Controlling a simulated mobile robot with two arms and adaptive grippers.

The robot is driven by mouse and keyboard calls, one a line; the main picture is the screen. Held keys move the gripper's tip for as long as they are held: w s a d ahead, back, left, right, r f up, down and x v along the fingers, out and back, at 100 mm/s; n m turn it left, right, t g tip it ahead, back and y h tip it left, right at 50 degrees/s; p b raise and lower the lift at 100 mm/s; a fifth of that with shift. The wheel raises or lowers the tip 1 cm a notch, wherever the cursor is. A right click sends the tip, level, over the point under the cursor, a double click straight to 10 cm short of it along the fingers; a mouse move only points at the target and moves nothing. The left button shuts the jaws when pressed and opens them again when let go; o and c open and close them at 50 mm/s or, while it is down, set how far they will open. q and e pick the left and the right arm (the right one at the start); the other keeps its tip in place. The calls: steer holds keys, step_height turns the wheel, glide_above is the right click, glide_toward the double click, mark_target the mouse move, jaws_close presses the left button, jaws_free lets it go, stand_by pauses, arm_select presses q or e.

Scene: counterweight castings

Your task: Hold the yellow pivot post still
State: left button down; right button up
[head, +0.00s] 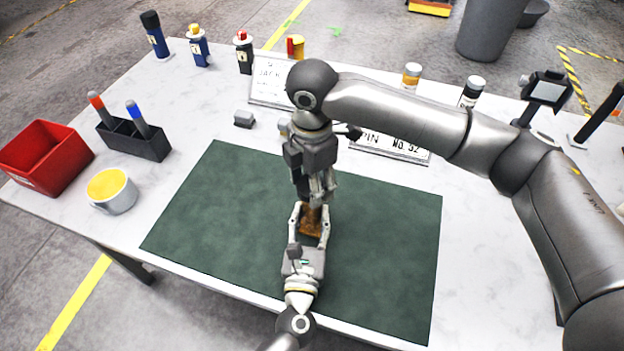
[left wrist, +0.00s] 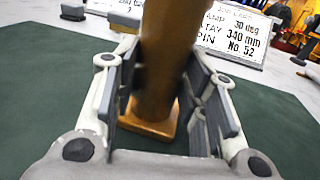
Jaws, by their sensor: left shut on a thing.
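The yellow pivot post (head: 311,224) looks ochre-brown and stands on the green mat, mostly hidden in the head view by my grippers. In the left wrist view the post (left wrist: 162,70) rises from a square base on the mat, its top out of frame. My left gripper (head: 312,210) comes from the near side, its fingers on both sides of the post and shut on it. My right gripper (head: 322,190) points down just above the post's top. Its fingers overlap there, so I cannot tell whether they are open or touch the post.
The dark green mat (head: 210,215) is otherwise clear. At left are a red bin (head: 45,160), a cup (head: 111,192) and a black pen holder (head: 135,140). Printed plates (head: 270,80) and several bottles stand behind. A small grey block (head: 244,118) lies beyond the mat.

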steer(key=m, duration=1.1)
steer(key=shift+m, duration=0.3)
steer(key=m, duration=0.5)
steer(key=shift+f+m, duration=0.1)
steer(key=shift+m, duration=0.3)
steer(key=m, duration=0.3)
steer(key=shift+m, duration=0.4)
steer(key=o, duration=1.1)
steer(key=shift+r, duration=2.3)
